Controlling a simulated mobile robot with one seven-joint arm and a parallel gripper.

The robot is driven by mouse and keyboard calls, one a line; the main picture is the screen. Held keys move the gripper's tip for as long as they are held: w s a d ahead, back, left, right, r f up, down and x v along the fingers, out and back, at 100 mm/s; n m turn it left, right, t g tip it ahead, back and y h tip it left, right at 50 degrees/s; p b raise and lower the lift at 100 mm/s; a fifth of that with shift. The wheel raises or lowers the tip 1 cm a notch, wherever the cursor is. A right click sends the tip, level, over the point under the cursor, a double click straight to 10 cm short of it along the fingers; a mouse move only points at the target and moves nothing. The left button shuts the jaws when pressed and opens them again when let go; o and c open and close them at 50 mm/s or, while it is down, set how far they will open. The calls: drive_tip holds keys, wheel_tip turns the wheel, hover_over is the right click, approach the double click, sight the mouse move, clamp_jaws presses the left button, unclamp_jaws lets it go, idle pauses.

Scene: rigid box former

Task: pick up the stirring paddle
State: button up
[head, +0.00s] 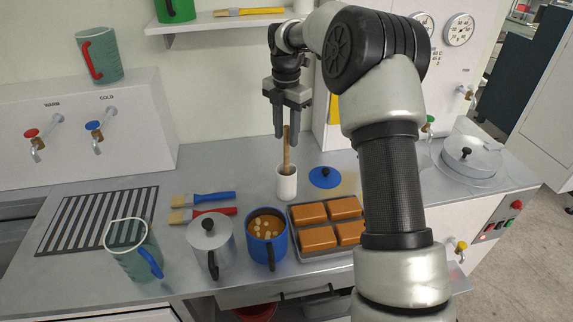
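The stirring paddle appears to be the wooden stick (287,153) standing nearly upright in a white cup (287,184) on the steel counter. Its lower end is hidden inside the cup. My gripper (286,137) points down directly above the cup. Its two dark fingers are apart, and the top of the stick shows between or just in front of them. I cannot tell whether either finger touches the stick.
Close to the cup are a blue mug (267,251) with brown contents, a blue lid (324,177) and a tray of brown blocks (300,254). A shelf (225,20) hangs behind.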

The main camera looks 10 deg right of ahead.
sight(287, 146)
wheel_tip(287, 146, down, 5)
drive_tip(key=shift+w+r, duration=0.1)
drive_tip(key=shift+d, duration=0.1)
clamp_jaws()
drive_tip(key=shift+r, duration=0.1)
